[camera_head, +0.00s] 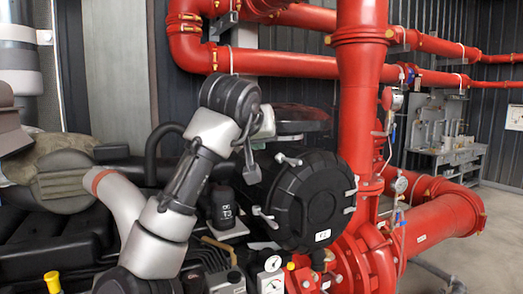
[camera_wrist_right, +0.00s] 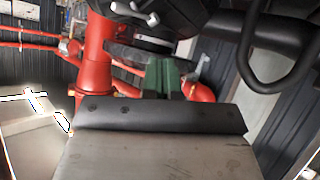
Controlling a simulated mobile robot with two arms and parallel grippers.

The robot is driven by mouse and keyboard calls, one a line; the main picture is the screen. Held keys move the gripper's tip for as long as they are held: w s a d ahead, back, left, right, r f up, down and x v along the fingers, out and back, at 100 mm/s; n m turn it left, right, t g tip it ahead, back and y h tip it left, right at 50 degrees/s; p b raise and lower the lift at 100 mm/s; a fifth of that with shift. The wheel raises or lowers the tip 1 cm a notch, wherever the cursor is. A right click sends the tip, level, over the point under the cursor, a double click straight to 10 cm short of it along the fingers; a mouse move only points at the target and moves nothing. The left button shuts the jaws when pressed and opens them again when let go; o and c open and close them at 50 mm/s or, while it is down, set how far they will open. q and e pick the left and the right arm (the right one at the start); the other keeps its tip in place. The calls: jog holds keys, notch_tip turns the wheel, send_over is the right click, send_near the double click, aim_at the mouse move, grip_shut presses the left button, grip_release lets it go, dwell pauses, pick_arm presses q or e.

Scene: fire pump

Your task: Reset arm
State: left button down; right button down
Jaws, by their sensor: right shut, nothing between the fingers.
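In the right wrist view, a grey plate with a dark front edge fills the lower middle. My left gripper is in neither view.
Red pipes (camera_head: 362,110) rise and cross behind the housing, with gauges (camera_head: 392,99) on the upright pipe. Black machinery with a yellow cap (camera_head: 52,281) fills the lower left. A grey rack (camera_head: 440,135) stands at the back right. Bare floor shows at the far right.

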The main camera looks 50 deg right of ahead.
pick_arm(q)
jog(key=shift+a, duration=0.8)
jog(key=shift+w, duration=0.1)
